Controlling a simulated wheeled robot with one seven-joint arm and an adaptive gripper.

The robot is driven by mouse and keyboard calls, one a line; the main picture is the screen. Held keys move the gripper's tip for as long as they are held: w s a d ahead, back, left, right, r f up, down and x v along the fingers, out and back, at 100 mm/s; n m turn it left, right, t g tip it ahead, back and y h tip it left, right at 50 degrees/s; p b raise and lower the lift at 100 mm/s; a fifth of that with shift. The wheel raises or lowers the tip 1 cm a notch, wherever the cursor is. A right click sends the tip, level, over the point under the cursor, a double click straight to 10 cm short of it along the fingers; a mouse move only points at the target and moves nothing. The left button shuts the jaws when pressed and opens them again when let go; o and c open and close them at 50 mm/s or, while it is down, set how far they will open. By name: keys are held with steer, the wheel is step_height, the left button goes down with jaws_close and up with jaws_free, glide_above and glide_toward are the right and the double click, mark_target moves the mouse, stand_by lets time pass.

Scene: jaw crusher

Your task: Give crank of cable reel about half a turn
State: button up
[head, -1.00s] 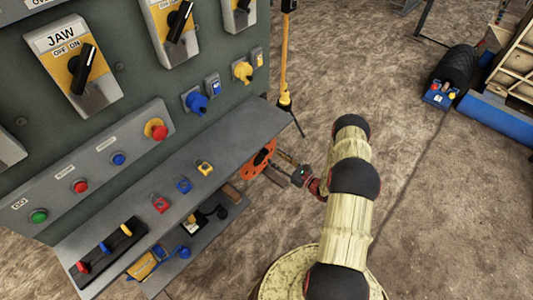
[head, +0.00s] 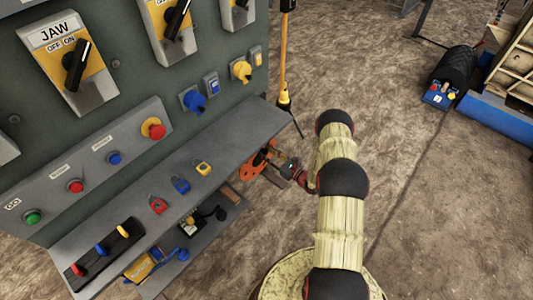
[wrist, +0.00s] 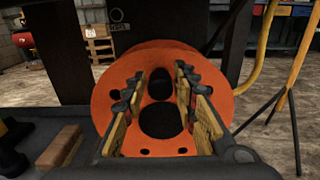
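The cable reel is an orange disc with dark holes. It shows in the head view (head: 249,171), low beside the grey console and partly under its shelf, and face-on in the wrist view (wrist: 105,100). My gripper (wrist: 160,92) is in front of the reel face, its yellow and dark fingers spread apart to either side of the reel's middle. Nothing is clearly held between them. I cannot make out the crank, and whether the fingers touch the reel is unclear. In the head view my gripper (head: 272,158) is small and partly hidden against the reel.
The console shelf (head: 230,135) overhangs close to the left of my arm. A wooden block (wrist: 60,146) lies left of the reel. A yellow tripod stand (wrist: 285,75) is at the right in the wrist view.

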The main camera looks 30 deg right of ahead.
steer(key=c, duration=0.6)
jaws_close()
steer(key=shift+d, duration=0.1)
